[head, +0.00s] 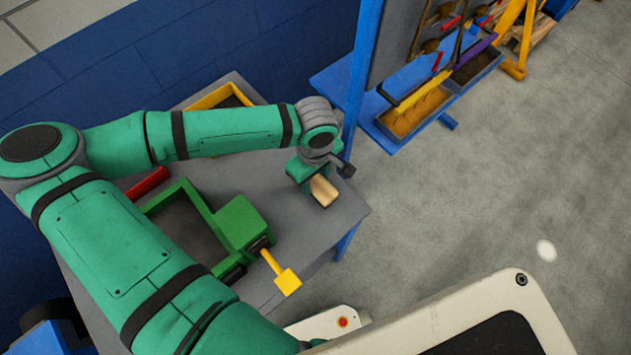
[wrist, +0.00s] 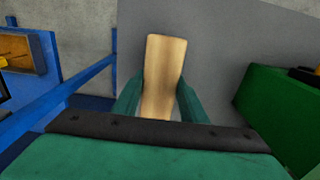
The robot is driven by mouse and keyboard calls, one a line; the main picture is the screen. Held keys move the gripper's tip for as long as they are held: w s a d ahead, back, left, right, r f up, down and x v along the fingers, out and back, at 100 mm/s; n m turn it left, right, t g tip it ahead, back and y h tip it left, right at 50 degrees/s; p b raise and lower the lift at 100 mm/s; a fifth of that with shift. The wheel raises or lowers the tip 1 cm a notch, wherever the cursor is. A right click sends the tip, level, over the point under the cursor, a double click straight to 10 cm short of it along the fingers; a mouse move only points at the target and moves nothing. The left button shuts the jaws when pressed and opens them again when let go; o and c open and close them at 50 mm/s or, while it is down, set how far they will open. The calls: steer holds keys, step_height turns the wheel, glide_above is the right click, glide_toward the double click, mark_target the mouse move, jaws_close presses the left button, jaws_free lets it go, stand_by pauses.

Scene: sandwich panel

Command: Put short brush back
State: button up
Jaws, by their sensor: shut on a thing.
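My gripper (head: 307,176) is over the right end of the grey table, its fingers closed on a pale wooden piece, which I take to be the short brush (head: 324,191). In the wrist view the brush (wrist: 165,62) sticks out past both green fingers (wrist: 160,97), with one finger on each side of it. Bristles are not visible. Whether the brush touches the tabletop is unclear. A grey panel (head: 398,38) in a blue frame stands beyond the table, with several wooden-handled tools near its right side.
A green vise-like device (head: 240,222) with a yellow handle (head: 287,280) sits on the grey table (head: 345,217). A yellow-rimmed tray (head: 222,96) is at the back. A blue shelf (head: 330,82) holds a sand-coloured bin (head: 415,113) beside the panel. Open grey floor (head: 480,190) lies to the right.

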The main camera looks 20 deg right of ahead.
mark_target(316, 181)
step_height(316, 181, down, 2)
steer(key=shift+s+f, duration=0.1)
steer(key=o, duration=0.9)
steer(key=shift+d, duration=0.15)
step_height(316, 181, up, 12)
steer(key=shift+r, duration=0.1)
stand_by(0.4)
